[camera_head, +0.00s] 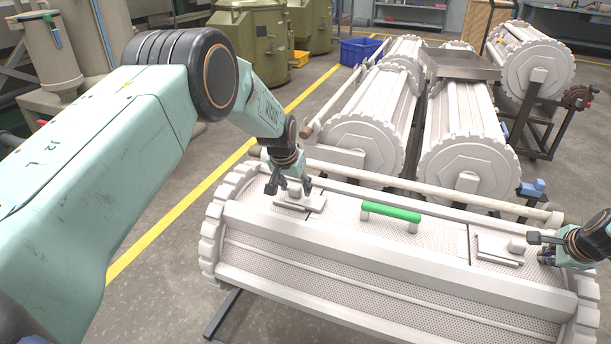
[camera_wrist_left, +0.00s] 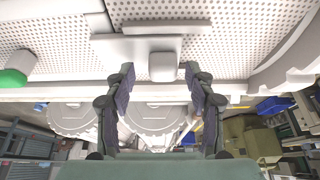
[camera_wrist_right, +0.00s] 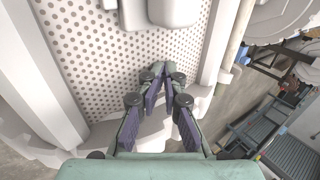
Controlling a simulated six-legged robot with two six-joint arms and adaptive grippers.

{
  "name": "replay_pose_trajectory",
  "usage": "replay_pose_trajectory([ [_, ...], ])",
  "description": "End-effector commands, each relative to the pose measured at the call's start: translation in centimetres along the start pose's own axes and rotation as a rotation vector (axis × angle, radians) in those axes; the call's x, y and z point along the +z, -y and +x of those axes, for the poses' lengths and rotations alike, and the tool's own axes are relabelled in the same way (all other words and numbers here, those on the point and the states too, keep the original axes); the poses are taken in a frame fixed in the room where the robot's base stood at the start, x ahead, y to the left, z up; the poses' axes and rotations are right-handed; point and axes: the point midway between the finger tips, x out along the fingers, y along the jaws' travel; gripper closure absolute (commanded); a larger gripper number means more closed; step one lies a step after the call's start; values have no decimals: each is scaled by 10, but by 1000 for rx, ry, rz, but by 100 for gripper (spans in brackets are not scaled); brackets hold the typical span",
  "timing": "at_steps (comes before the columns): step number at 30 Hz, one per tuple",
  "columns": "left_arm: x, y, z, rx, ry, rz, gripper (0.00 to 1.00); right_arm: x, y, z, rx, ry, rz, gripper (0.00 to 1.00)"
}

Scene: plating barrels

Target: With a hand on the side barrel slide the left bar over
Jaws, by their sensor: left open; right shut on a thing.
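The side barrel (camera_head: 390,290) lies across the front, white with perforated panels and toothed end rims. The left bar (camera_head: 311,205) is a flat white piece with a block-shaped knob on its lid; in the left wrist view the bar (camera_wrist_left: 125,46) and knob (camera_wrist_left: 163,67) show close up. My left gripper (camera_head: 288,186) is open at the knob, its fingers (camera_wrist_left: 160,82) standing either side of it, apart from it in the left wrist view. My right gripper (camera_head: 545,254) is shut on the side barrel near its right end; its fingertips (camera_wrist_right: 163,75) converge there, partly hiding the contact.
A green handle (camera_head: 391,211) stands mid-lid between the left bar and a similar right bar (camera_head: 498,250). A long pale rod (camera_head: 420,187) runs behind the barrel. More white barrels (camera_head: 365,130) and a metal tray (camera_head: 460,65) stand behind. Floor at left is open.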

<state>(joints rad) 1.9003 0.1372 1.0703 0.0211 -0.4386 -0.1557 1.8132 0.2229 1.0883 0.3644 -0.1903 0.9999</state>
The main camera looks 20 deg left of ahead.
Motion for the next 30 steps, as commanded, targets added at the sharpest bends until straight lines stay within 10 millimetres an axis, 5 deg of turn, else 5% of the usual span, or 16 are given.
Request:
replay_pose_trajectory([
  [1, -1, 0, -7, 0, -2, -1, 45, 1, -11, 4, 20, 4, 0, 100],
  [18, 1, 1, -102, 2, -4, 0, 45, 1, -11, 4, 20, 4, 0, 100],
  [30, 2, 1, -115, 2, -2, 0, 45, 1, -11, 4, 20, 4, 1, 100],
])
